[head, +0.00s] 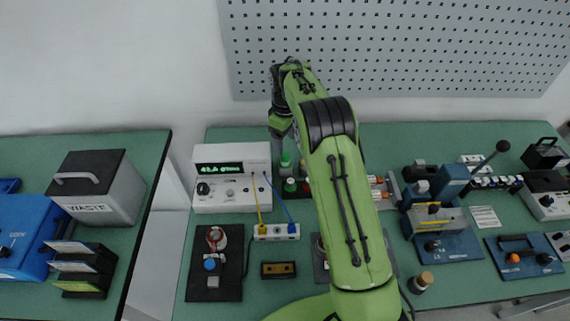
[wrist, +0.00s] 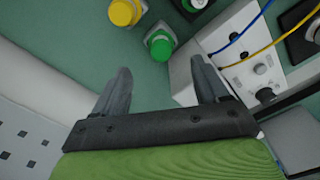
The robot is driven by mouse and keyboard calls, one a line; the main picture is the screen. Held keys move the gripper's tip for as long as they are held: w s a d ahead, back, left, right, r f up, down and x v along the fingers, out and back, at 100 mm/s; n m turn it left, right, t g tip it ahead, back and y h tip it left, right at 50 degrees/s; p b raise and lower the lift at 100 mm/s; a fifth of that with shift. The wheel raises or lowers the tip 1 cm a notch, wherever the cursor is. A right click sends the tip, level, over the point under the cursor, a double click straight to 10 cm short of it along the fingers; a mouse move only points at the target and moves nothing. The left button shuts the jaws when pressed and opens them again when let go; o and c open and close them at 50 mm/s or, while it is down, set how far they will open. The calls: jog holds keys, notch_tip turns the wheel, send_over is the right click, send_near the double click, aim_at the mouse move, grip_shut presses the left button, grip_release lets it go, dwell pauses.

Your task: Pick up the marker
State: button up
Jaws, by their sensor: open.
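My gripper (wrist: 161,66) is open, its two grey fingers apart with nothing between them. In the head view my gripper (head: 279,135) is at the back of the bench, right of the white meter box, partly hidden by my arm. In the wrist view a green-capped cylinder (wrist: 160,45) with a pale body lies just beyond the fingertips. A yellow-capped one (wrist: 123,12) is left of it. A green-capped piece (head: 286,160) also shows below my gripper in the head view. I cannot tell which of these, if any, is the marker.
The white meter box (head: 232,178) stands close to my gripper, with yellow and blue leads running to a small terminal block (head: 277,232). A perforated panel (head: 400,45) rises behind the bench. A grey waste bin (head: 98,187) is at left. Fixtures crowd the right.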

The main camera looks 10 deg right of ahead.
aim_at(285, 155)
notch_tip(285, 155, down, 8)
jog(key=shift+s+b, duration=0.1)
jog(key=shift+b, duration=0.35)
jog(key=shift+r, duration=0.1)
jog(key=c, duration=1.2)
jog(key=shift+o, duration=0.2)
jog(key=shift+r, duration=0.1)
